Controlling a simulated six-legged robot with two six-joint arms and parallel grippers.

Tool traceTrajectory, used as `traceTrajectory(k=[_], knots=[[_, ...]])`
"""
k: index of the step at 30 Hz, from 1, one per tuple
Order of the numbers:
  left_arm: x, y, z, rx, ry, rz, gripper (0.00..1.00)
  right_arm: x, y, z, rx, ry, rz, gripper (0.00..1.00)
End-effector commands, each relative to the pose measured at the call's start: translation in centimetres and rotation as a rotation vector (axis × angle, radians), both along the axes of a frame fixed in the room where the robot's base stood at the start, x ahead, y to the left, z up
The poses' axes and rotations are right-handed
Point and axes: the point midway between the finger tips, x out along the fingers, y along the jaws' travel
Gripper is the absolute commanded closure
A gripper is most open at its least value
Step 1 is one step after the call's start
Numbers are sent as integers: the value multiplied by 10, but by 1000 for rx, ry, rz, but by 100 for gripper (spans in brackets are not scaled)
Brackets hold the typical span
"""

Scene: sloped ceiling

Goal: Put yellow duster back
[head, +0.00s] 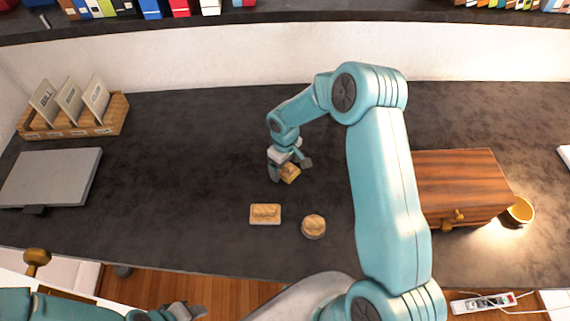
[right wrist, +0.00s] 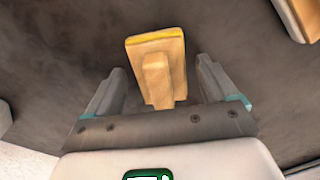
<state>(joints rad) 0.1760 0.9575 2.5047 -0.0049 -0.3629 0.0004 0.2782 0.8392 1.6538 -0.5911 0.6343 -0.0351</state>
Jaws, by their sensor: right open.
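The yellow duster (head: 290,173) is a small wooden block with a handle, on the dark desk near the middle. In the right wrist view the duster (right wrist: 157,62) shows a yellow edge, and its handle points toward my right gripper (right wrist: 163,88). The right gripper (head: 290,168) is open, with one finger on each side of the handle and visible gaps to both. My left gripper (head: 187,311) is low at the left in the head view, away from the duster; its jaw opening is unclear.
A rectangular wooden piece (head: 265,214) and a round one (head: 314,226) lie nearer the front edge. A card holder (head: 112,119) and grey laptop (head: 50,178) are left. The desk's left middle is clear.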

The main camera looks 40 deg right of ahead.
Motion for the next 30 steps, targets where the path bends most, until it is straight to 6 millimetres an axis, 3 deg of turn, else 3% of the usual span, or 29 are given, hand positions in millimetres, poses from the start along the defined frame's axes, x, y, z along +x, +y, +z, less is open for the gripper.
traceTrajectory(k=[3,5,18,23,30], knots=[[0,0,7,0,0,0,57,0,0,7,0,-1,0,14],[0,0,2,0,0,0,57,1,0,14,-1,-4,-1,14],[0,0,-11,0,0,0,57,1,0,107,0,-3,0,14],[0,0,-12,0,0,0,57,0,0,122,-1,-2,0,14],[0,0,-11,0,0,0,57,0,0,124,0,0,0,14]])
